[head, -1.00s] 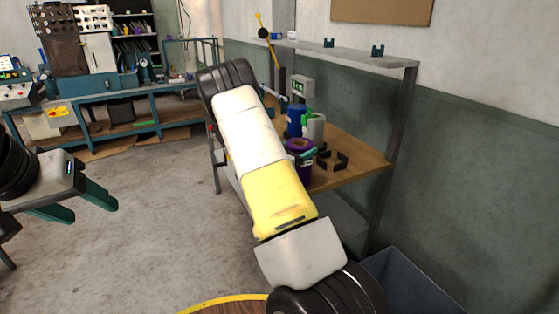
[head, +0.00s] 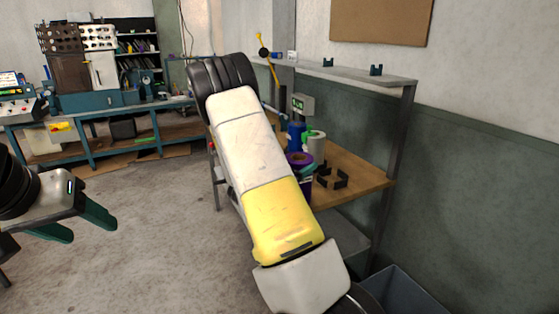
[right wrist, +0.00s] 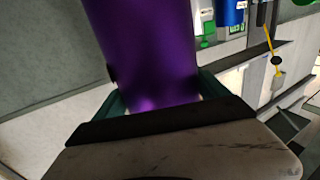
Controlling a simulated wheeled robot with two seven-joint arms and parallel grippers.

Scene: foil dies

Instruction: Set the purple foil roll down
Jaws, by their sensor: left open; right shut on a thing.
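The purple foil roll (head: 300,159) stands upright at the left side of the wooden shelf in the head view, partly hidden behind my right arm. In the right wrist view the purple roll (right wrist: 150,50) fills the upper middle. My right gripper (right wrist: 160,95) is shut on it, with a teal finger on each side. Its lower end is hidden, so I cannot tell whether it touches the shelf. My left gripper (head: 85,225) is open and empty at the left of the head view, over the floor and far from the roll.
A blue roll (head: 296,136) and a pale roll with a green core (head: 315,146) stand behind the purple one. Black brackets (head: 332,180) sit to its right on the wooden shelf (head: 362,182). A grey bin (head: 400,290) is below.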

